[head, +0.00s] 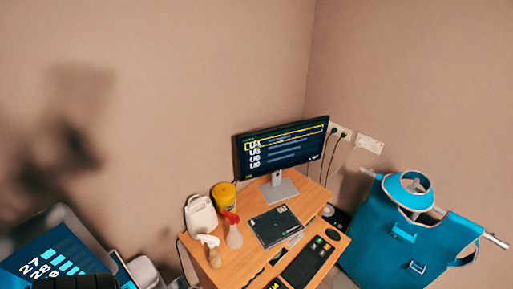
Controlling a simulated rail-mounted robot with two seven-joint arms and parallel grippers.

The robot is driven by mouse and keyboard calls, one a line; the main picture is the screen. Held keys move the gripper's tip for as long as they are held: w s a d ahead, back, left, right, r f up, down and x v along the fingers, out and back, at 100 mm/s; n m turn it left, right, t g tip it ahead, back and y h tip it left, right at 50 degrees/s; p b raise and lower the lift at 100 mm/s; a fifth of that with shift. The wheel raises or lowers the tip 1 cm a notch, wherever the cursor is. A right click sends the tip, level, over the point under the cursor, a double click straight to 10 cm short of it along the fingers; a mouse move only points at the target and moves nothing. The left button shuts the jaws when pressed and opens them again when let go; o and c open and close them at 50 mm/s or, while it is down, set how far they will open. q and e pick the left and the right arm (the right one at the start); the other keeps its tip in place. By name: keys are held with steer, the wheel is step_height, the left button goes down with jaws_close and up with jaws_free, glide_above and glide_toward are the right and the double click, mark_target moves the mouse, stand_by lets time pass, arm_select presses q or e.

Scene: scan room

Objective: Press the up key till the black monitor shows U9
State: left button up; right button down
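The black monitor (283,147) stands on a silver stand at the back of a wooden desk. Its dark screen lists several short codes beginning with U, and a yellow box frames the top row; that row looks like U4, but the text is small. The lowest row looks like U9. A black key panel (308,262) with small coloured keys lies near the desk's front right. Its key labels are too small to read, so I cannot tell which is the up key. Neither of my grippers can be made out.
The wooden desk (312,196) also holds a dark flat box (275,226), a yellow tub (223,196), a white container (200,216) and spray bottles. A mouse (333,235) lies right of the panel. A second screen (52,262) stands lower left. Blue aprons (400,250) hang at right.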

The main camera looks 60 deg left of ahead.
stand_by(0.3)
arm_select(q)
steer(key=shift+a, duration=0.15)
steer(key=c, duration=1.1)
steer(key=shift+d, duration=0.2)
steer(key=shift+a, duration=0.2)
stand_by(0.3)
